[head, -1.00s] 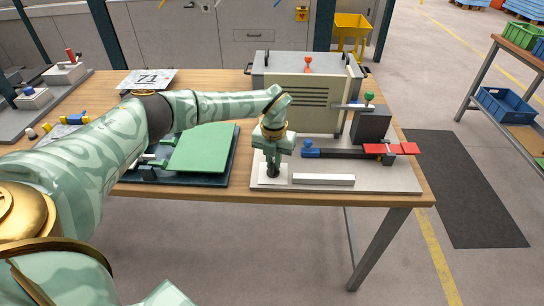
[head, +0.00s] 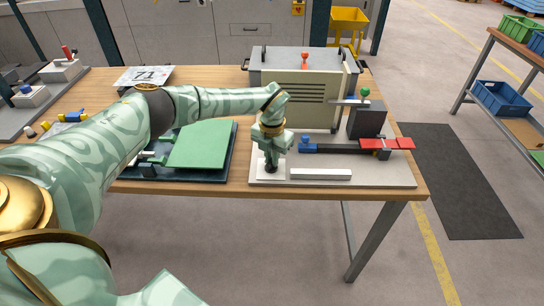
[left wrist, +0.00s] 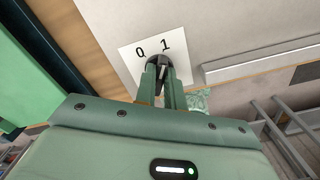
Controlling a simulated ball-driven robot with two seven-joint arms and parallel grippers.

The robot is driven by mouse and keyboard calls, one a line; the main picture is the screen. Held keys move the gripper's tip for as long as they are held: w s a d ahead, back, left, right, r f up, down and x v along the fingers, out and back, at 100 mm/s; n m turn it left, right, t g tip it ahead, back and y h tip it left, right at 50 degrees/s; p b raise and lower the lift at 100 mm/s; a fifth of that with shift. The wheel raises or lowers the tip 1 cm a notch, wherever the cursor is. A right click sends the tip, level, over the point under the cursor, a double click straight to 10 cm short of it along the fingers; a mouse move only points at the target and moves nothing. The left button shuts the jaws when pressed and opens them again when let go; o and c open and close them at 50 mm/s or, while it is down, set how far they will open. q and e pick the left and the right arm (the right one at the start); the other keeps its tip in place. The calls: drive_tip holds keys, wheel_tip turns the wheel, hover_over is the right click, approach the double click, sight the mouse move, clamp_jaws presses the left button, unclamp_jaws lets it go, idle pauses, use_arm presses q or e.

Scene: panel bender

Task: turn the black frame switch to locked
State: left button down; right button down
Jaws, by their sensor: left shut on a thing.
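The black frame switch (head: 270,167) stands on a white plate (head: 270,177) at the front left of the grey base board. In the left wrist view the switch (left wrist: 158,60) shows between the fingertips, and the white plate (left wrist: 133,66) carries the marks 0 and 1. My left gripper (head: 271,162) points down and is shut on the switch knob. It also shows in the left wrist view (left wrist: 163,72). The fingers hide part of the knob, and I cannot tell exactly which mark it points to. My right gripper is not in view.
A beige slotted panel (head: 300,98) stands behind on the grey board (head: 380,180). A white bar (head: 321,175) lies right of the switch, with a red clamp piece (head: 392,143) farther right. A green plate (head: 203,146) lies to the left.

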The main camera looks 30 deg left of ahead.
use_arm(q)
drive_tip(key=c, duration=1.5)
unclamp_jaws()
drive_tip(key=shift+r, duration=0.1)
wheel_tip(320, 180, up, 16)
drive_tip(key=p, duration=0.3)
